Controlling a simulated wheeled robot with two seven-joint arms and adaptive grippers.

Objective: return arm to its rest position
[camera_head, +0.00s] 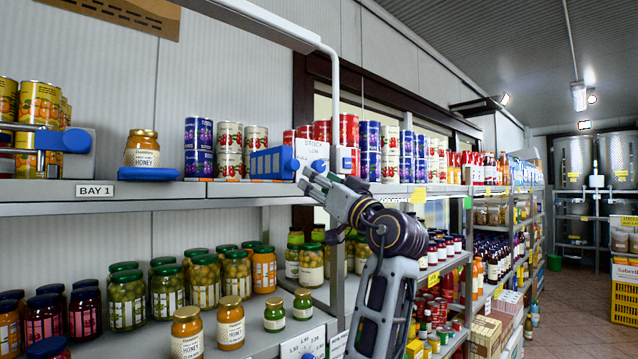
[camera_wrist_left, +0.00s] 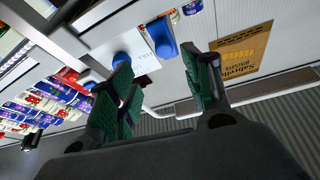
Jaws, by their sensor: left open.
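My left arm rises from the bottom of the head view, right of centre, and ends in my left gripper (camera_head: 312,184). I cannot tell whether the gripper touches the shelf or the sign. My right gripper is in neither view.
The upper shelf (camera_head: 232,191) holds cans and a honey jar (camera_head: 142,149) on a blue pad. The lower shelf (camera_head: 140,341) holds several jars close to the arm. More stocked shelves run back on the right. The aisle floor (camera_head: 572,310) is open at the far right.

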